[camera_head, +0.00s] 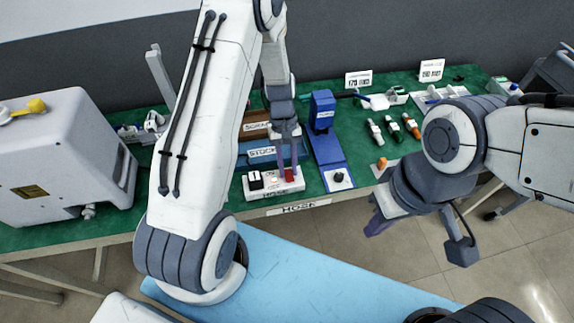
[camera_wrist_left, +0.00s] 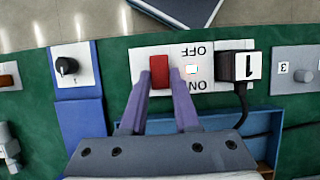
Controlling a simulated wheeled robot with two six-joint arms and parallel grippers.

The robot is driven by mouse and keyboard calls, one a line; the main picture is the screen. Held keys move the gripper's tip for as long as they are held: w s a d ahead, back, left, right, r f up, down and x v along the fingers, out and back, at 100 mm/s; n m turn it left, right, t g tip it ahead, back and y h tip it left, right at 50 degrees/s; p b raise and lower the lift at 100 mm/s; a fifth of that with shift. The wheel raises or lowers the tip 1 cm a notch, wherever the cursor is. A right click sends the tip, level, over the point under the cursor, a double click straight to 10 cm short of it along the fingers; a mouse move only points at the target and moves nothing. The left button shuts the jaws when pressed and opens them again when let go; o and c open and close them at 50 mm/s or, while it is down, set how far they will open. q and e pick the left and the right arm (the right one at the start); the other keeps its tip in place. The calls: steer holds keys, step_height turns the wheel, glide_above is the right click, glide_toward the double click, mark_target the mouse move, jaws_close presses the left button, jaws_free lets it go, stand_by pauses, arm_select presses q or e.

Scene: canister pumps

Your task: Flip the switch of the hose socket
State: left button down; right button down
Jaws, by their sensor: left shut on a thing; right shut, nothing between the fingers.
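The hose socket (camera_head: 262,193) is a white strip at the front edge of the green table, above the "HOSE" label. It also shows in the left wrist view (camera_wrist_left: 208,83), with a red rocker switch (camera_wrist_left: 159,72), OFF and ON lettering and a small pale indicator (camera_wrist_left: 192,69). A black plug marked 1 (camera_wrist_left: 239,65) sits in the socket with its cable attached. My left gripper (camera_head: 288,169) is down at the switch, its purple fingers shut on either side of the red rocker. Which way the rocker tilts is unclear. My right gripper (camera_head: 376,226) is shut and empty, off the table's front edge.
Behind the socket is a blue "STOCK" tray (camera_head: 261,154). A blue stand with a black knob (camera_head: 338,178) is close on the right. A large white machine (camera_head: 62,160) stands at the left. Several small coloured-end parts (camera_head: 392,127) lie farther right.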

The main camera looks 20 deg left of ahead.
mark_target(287, 170)
arm_select(q)
steer(key=shift+s+d+r+t+y, duration=0.15)
steer(key=shift+s+t+y, duration=0.1)
steer(key=shift+t+y, duration=0.3)
steer(key=shift+s+t+y+p, duration=0.15)
steer(key=shift+t+y+p, duration=0.3)
steer(key=shift+t, duration=0.4)
steer(key=c, duration=0.6)
jaws_free()
steer(key=shift+c, duration=0.2)
step_height(287, 170, up, 10)
steer(key=shift+w+a+r, duration=0.25)
steer(key=shift+w, duration=0.2)
